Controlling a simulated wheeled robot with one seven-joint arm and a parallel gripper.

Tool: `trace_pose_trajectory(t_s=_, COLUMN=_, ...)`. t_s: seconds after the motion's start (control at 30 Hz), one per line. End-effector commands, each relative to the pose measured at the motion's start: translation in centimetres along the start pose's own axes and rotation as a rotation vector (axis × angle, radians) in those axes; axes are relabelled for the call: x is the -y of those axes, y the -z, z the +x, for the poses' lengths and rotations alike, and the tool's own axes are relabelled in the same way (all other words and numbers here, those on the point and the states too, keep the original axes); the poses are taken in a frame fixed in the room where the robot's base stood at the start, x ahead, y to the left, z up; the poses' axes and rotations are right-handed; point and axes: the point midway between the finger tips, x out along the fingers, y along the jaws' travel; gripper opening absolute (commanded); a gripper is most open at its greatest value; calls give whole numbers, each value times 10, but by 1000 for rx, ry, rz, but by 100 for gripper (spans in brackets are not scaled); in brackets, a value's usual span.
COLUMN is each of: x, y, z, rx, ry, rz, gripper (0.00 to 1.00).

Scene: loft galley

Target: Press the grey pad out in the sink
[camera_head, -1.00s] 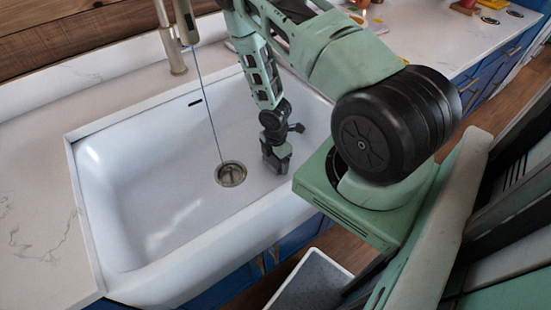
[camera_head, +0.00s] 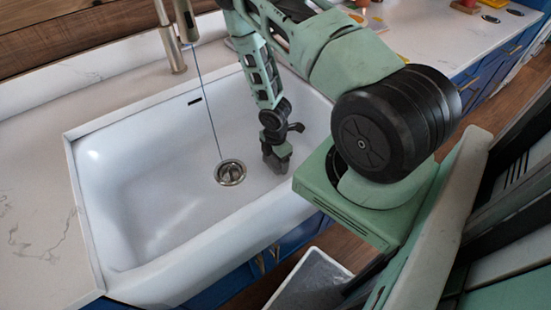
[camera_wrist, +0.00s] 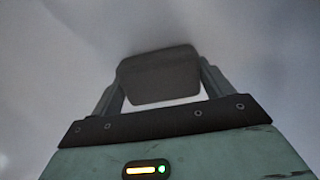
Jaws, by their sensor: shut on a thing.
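The grey pad (camera_wrist: 160,78) sits between the two fingers of my gripper (camera_wrist: 160,92) in the wrist view. My gripper is shut on it, and the pad's far edge is close to or against the white sink surface; I cannot tell whether it touches. In the head view my gripper (camera_head: 277,160) points down inside the white sink (camera_head: 130,190), in its right part, to the right of the drain (camera_head: 230,173). The pad is not clearly visible in the head view. A thin stream of water (camera_head: 208,105) falls from the tap (camera_head: 184,20) to the drain.
The sink's front rim (camera_head: 240,235) and side walls stand around my gripper. A pale counter (camera_head: 35,225) lies to the left. Small objects stand on the counter at the upper right. A grey bin (camera_head: 312,285) stands on the floor in front of the blue cabinets.

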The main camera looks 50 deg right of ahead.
Motion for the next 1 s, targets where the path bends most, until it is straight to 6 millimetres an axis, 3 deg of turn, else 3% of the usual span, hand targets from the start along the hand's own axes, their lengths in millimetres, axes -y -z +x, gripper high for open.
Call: trace_pose_trajectory(t_s=1.0, x=0, y=0, z=10, rx=0, ry=0, rz=0, gripper=61)
